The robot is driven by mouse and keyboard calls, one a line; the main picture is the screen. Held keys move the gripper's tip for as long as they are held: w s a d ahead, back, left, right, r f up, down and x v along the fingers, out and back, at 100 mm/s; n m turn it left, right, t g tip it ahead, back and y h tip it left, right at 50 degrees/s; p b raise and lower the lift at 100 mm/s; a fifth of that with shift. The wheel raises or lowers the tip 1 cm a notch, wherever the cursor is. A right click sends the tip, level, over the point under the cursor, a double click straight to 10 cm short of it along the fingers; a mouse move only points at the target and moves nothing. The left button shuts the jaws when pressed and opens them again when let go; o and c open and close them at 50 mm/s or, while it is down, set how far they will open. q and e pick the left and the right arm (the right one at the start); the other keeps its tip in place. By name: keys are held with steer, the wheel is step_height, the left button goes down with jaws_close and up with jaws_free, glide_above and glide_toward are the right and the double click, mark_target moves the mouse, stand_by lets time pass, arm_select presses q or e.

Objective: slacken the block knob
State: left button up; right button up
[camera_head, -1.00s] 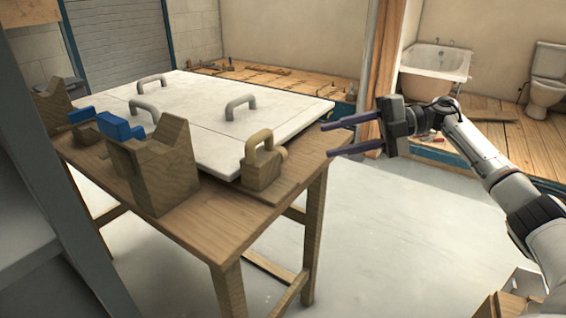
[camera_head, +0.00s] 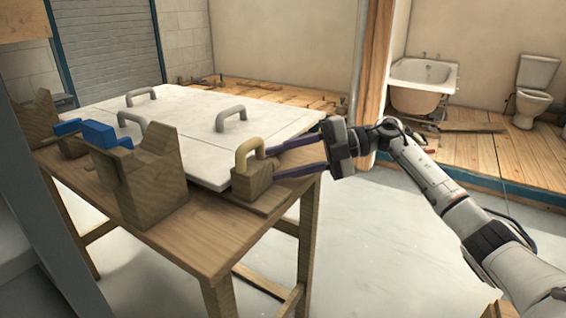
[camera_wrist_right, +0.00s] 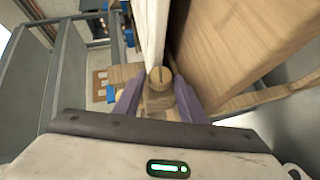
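The wooden block (camera_head: 250,186) with a tan handle (camera_head: 247,152) on top stands at the near right corner of the table, beside the white panel. Its knob is mostly hidden in the head view. In the right wrist view the round wooden knob (camera_wrist_right: 160,77), with a dark slot, lies between my fingertips. My right gripper (camera_head: 273,163) reaches in from the right, its dark purple fingers at the block's right side. It also shows in the right wrist view (camera_wrist_right: 158,92), fingers apart on either side of the knob. Whether they touch it is unclear. My left gripper is not in view.
The white panel (camera_head: 185,110) with several grey handles lies on the wooden table (camera_head: 190,240). Blue clamp parts (camera_head: 100,133) and a notched wooden bracket (camera_head: 140,185) stand to the left. The floor right of the table is clear.

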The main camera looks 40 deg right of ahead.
steer(key=shift+c, duration=0.5)
steer(key=c, duration=0.7)
steer(key=shift+o, duration=0.2)
steer(key=shift+f+n+t+b, duration=0.3)
steer(key=shift+b, duration=0.05)
steer(key=shift+r+y, duration=0.1)
steer(key=shift+y, duration=0.4)
steer(key=o, duration=0.8)
steer(key=shift+c, duration=0.2)
steer(key=shift+d, duration=0.1)
steer(key=p+v, duration=0.1)
steer(key=v, duration=0.9)
steer(key=shift+s, duration=0.2)
